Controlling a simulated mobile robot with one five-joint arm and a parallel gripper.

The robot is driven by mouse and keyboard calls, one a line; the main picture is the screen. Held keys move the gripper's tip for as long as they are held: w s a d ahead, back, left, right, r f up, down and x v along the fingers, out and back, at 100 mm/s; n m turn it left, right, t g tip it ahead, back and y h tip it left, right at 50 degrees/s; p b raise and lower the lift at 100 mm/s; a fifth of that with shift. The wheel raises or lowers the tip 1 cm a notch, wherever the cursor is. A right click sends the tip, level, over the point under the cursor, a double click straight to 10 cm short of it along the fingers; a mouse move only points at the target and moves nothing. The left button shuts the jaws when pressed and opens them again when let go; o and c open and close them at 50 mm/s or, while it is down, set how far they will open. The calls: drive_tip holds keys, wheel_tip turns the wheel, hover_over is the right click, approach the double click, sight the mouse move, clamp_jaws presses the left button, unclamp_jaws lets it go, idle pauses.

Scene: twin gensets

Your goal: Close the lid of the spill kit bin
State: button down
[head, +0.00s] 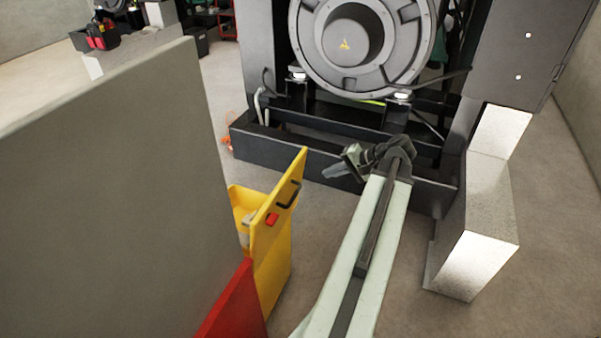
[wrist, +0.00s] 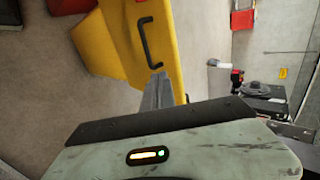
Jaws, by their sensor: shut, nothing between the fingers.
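The yellow spill kit bin (head: 272,290) stands at the centre left in the head view, partly hidden by a grey panel. Its lid (head: 273,222) is raised, standing steeply, with a black handle (head: 288,195) and a red latch. Pale contents (head: 247,218) show in the opening behind it. In the wrist view the lid (wrist: 168,50) and handle (wrist: 146,42) lie just beyond my gripper (wrist: 159,78). In the head view my gripper (head: 334,171) is right of the lid, a little above the handle, apart from it. Its fingers are shut and empty.
A large grey panel (head: 110,190) fills the left, with a red panel (head: 233,308) at its lower edge. The genset (head: 365,45) on its dark base frame (head: 300,160) stands ahead. A pale block (head: 475,230) is on the right.

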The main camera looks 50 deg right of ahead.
sight(289, 178)
drive_tip(key=shift+w+a+r+b+x, duration=0.1)
drive_tip(key=shift+w+r+b+x, duration=0.2)
drive_tip(key=shift+b+x, duration=1.2)
drive_tip(key=shift+w+a+r+b+x, duration=0.2)
drive_tip(key=shift+r+x, duration=0.2)
drive_tip(key=shift+x, duration=2.3)
drive_tip(key=shift+w+a+r+b+x, duration=0.1)
drive_tip(key=shift+w+r+b+x, duration=0.5)
drive_tip(key=shift+x, duration=1.5)
drive_tip(key=shift+s+f, duration=0.15)
drive_tip(key=shift+s, duration=0.15)
